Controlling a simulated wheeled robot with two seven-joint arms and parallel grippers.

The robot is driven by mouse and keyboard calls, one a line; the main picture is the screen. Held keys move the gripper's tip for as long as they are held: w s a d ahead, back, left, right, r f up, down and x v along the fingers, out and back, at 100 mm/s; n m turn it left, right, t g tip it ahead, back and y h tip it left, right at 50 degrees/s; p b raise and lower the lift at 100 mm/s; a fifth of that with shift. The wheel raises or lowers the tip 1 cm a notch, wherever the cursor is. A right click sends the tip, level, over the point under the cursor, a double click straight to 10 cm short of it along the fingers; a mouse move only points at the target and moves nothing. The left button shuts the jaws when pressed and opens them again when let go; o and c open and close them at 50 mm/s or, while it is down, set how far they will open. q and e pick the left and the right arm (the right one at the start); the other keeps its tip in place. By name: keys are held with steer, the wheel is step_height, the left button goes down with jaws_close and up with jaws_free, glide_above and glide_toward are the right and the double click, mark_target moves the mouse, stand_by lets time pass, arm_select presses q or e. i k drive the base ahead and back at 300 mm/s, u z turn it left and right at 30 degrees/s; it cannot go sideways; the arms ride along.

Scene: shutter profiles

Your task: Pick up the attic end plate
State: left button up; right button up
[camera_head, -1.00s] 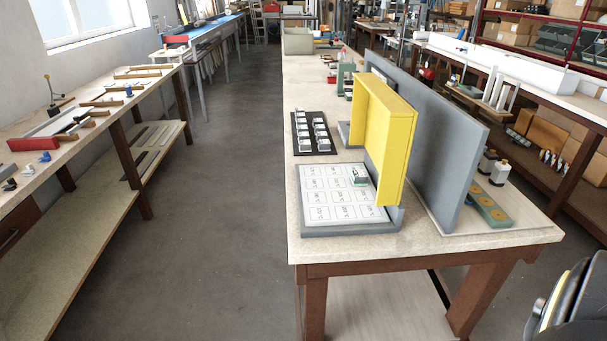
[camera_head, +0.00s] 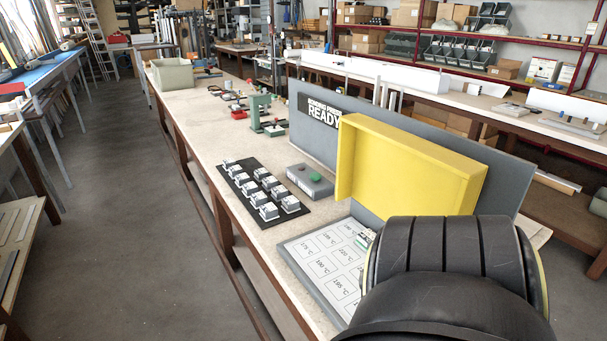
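I cannot tell which part is the attic end plate. Several small grey-and-white pieces (camera_head: 269,211) stand in two rows on a black tray (camera_head: 287,217) on the bench, their labels too small to read. One small pale-and-green piece (camera_head: 363,240) sits on the white board (camera_head: 318,266) printed with temperature cells, partly hidden by my arm. My black arm link fills the lower right foreground and covers the board's right part. Neither of my grippers shows.
A yellow hood (camera_head: 405,165) stands over the board, before a grey upright panel (camera_head: 315,139) with a READY sign. The bench's left strip (camera_head: 215,200) is clear.

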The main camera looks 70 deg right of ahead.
mark_target(365, 238)
steer(key=z, duration=0.05)
steer(key=i, duration=1.7)
steer(key=z, duration=3.55)
